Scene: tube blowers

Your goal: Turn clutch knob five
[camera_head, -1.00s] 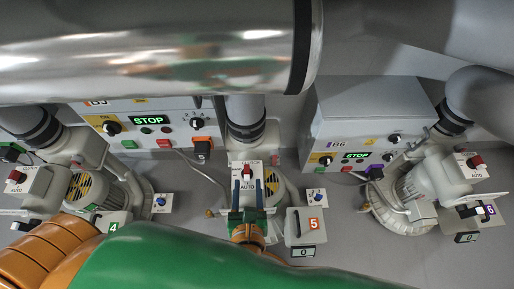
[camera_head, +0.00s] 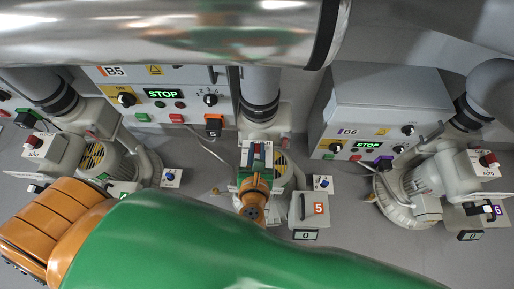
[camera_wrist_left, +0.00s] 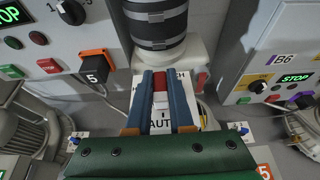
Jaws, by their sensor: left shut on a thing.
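The clutch knob of unit five is a red knob (camera_wrist_left: 160,83) on a white plate (camera_wrist_left: 205,117) lettered "CLUTCH" and "AUTO". My left gripper (camera_wrist_left: 161,76) has its two blue fingers on either side of the knob and is shut on it. In the head view the left gripper (camera_head: 256,153) sits over the same plate, left of the box marked 5 (camera_head: 318,209). The fingers hide much of the knob and part of the lettering, so its exact angle is hard to tell. My right gripper is not in view.
Control box B5 (camera_head: 215,74) stands behind to the left with a green STOP display. Box B6 (camera_head: 390,90) is to the right, also showing STOP. A large shiny pipe (camera_head: 160,40) crosses the top. A blue knob (camera_head: 323,182) sits close on the right.

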